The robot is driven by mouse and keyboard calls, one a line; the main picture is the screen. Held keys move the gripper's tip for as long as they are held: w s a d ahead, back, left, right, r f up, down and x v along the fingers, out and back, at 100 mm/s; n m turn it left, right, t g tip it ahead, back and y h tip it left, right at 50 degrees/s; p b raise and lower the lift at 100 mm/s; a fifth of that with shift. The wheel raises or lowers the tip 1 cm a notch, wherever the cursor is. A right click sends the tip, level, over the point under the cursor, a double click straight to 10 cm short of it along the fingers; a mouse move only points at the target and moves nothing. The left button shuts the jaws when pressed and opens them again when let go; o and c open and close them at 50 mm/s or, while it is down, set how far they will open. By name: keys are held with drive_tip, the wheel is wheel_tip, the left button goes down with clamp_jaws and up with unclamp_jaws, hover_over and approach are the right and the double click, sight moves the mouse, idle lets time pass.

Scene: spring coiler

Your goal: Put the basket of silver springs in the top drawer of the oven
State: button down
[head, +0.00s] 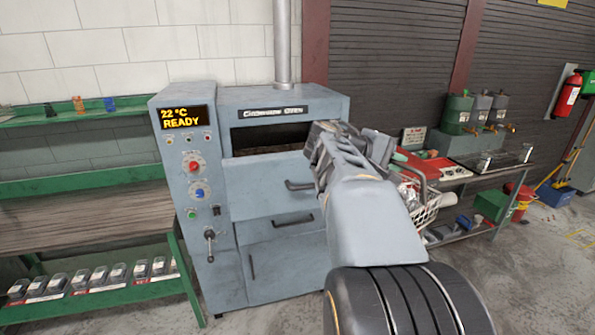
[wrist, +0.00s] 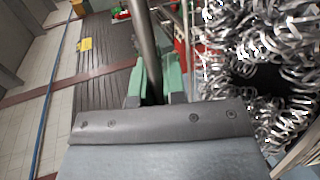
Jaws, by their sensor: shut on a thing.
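The wire basket (head: 428,208) hangs to the right of my forearm in the head view, partly hidden behind it. Its silver springs (wrist: 262,45) fill the right side of the wrist view. My gripper (wrist: 152,88) has green fingers shut on the basket's metal handle (wrist: 143,40). In the head view the fingers are mostly hidden by my wrist. The grey oven (head: 180,150) stands left of the basket, its display reading 22 °C READY. Its top drawer (head: 262,188) appears pulled out, with a dark opening above its front. My arm covers the drawer's right side.
A green-framed bench (head: 80,215) with several small packs on its lower shelf stands left of the oven. A metal worktable (head: 485,165) with dispensers (head: 457,112) stands behind the basket to the right. A flue pipe (head: 282,45) rises from the oven. Open floor lies at the lower right.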

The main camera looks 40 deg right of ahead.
drive_tip(key=s+d+r+m+g+y, duration=0.2)
drive_tip(key=s+d+r+m+g, duration=0.1)
drive_tip(key=d+r, duration=0.3)
drive_tip(key=shift+s+g, duration=0.4)
drive_tip(key=shift+s, duration=0.25)
drive_tip(key=shift+d+f, duration=0.1)
